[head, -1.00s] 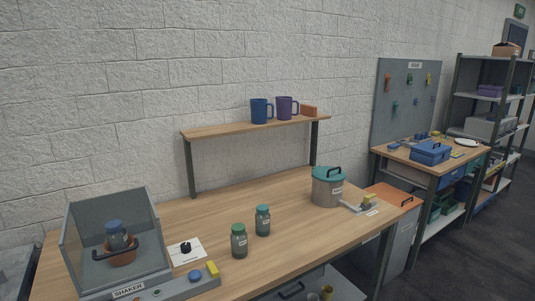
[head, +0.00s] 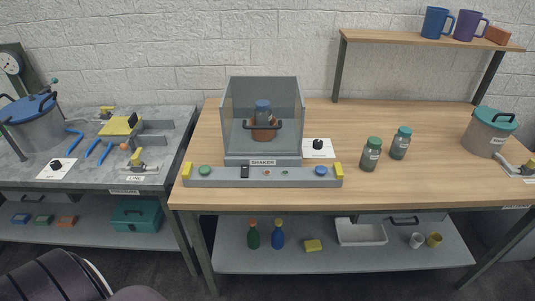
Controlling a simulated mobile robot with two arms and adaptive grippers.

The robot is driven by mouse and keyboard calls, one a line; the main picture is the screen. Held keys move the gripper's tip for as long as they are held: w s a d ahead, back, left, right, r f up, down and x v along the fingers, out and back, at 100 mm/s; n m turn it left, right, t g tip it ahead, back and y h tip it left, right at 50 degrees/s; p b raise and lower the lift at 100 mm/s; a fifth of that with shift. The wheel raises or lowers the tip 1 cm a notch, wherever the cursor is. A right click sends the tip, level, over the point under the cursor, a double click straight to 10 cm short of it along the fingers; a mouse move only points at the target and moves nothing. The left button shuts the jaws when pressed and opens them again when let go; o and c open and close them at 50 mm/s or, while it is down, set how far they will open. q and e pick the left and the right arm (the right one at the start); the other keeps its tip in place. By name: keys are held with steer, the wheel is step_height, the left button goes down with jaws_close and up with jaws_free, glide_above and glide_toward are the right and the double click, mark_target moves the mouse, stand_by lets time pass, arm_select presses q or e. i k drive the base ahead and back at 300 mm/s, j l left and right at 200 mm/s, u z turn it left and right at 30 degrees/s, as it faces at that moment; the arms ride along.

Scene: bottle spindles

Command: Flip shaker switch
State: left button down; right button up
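The shaker (head: 262,162) stands on the wooden table in the head view, a clear box with a dark handle on its front. Inside it a blue-capped bottle (head: 263,108) sits in a brown holder (head: 264,131). A grey control panel (head: 215,181) lies in front. It carries a black rocker switch (head: 244,171), a green button (head: 204,170), a blue button (head: 321,170), small indicators and yellow blocks at both ends. The switch's position is too small to tell. Neither gripper is in view.
A teal-lidded pot (head: 487,132) is further right. A grey bench (head: 165,145) stands left across a gap. The table front (head: 420,192) is clear.

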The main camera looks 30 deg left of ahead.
mark_target(244, 173)
steer(key=k+j+u, duration=0.15)
steer(key=u, duration=0.9)
